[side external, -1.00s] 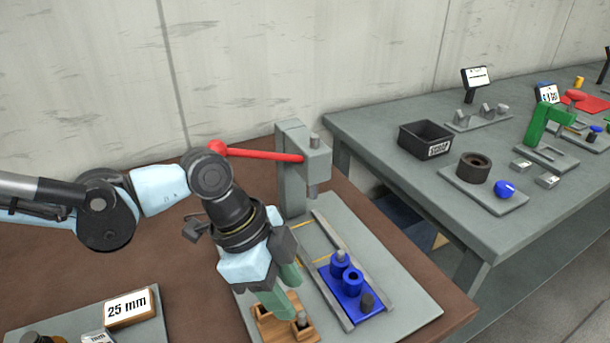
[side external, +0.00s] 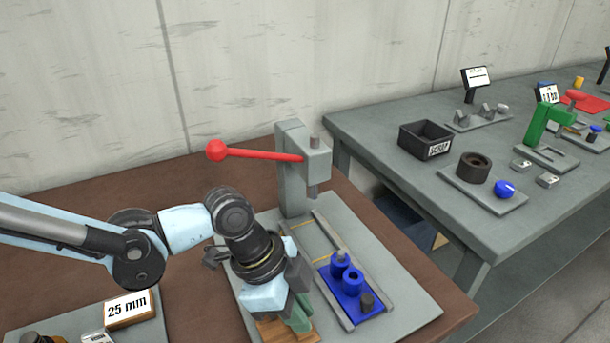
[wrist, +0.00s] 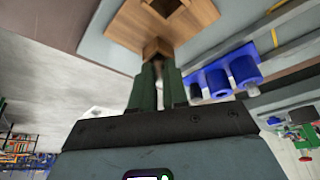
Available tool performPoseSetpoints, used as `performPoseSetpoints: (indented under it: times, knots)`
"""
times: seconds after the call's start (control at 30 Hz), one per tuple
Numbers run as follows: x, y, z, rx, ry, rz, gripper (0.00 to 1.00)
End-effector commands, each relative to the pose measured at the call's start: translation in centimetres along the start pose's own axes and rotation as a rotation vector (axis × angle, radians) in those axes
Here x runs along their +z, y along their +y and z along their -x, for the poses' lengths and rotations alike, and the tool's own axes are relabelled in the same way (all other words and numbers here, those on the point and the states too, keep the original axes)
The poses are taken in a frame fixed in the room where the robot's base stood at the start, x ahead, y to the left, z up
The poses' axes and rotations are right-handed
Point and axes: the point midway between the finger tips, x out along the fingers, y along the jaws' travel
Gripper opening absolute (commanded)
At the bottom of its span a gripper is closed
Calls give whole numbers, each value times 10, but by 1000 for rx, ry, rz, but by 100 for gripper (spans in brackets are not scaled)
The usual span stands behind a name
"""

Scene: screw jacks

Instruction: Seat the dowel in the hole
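My gripper (side external: 299,316) reaches down at the wooden holder (side external: 275,331), with its green fingers low beside it. In the wrist view the fingers of my gripper (wrist: 158,72) stand close together at the holder's corner (wrist: 157,47). A narrow pale strip shows between them; I cannot tell whether it is the dowel or a gap. The dowel is not clearly visible in the side view, where the arm and fingers cover part of the holder. The blue fixture (side external: 338,288) lies to the right. It bears a blue cylinder with a grey pin (side external: 340,262) and one with an open hole (side external: 352,281).
A grey press (side external: 293,180) with a red lever (side external: 255,154) stands behind the fixture. Grey rails (side external: 376,291) flank the fixture, and a dark grey piece (side external: 367,301) sits at its near end.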

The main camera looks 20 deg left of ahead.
Motion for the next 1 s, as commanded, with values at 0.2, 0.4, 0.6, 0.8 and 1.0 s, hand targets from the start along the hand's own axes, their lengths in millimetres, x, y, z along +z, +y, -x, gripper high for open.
performPoseSetpoints:
  times: [0.2, 0.4, 0.6, 0.8, 1.0]
  knots:
    - [0, 0, 0, 0, 0, 0, 0]
    - [0, 0, 1, 0, 0, 0, 0]
    - [-4, 0, 9, 0, 0, 0, 0]
    - [-13, 0, 32, 0, 0, 0, 0]
    - [-25, 33, 54, 3, 0, -6, 0]
